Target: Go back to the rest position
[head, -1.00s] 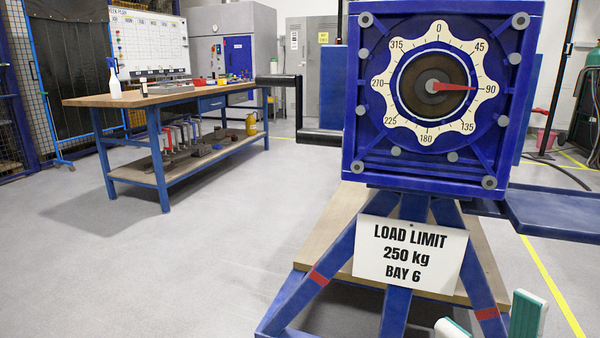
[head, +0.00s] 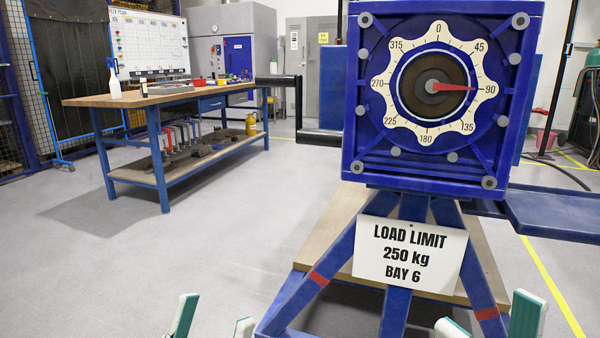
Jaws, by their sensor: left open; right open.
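The rotary jig (head: 362,170) stands at centre right in the head view. It is a blue square housing on splayed legs. Its white scalloped dial (head: 397,60) has a red pointer (head: 455,87) at about 90. A black crank handle (head: 300,110) sticks out on the left side. My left gripper (head: 213,325) shows at the bottom edge, left of the jig's legs, with two green-and-white fingertips apart. My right gripper (head: 488,325) shows at the bottom right, in front of the legs, its fingertips also apart. Both are open and empty. The rest of both arms is out of view.
A wood-topped workbench (head: 130,100) with a spray bottle (head: 114,78), bins and tools stands at the back left. A blue tray-like shelf (head: 555,214) extends right of the jig. The grey floor (head: 130,260) at front left is clear.

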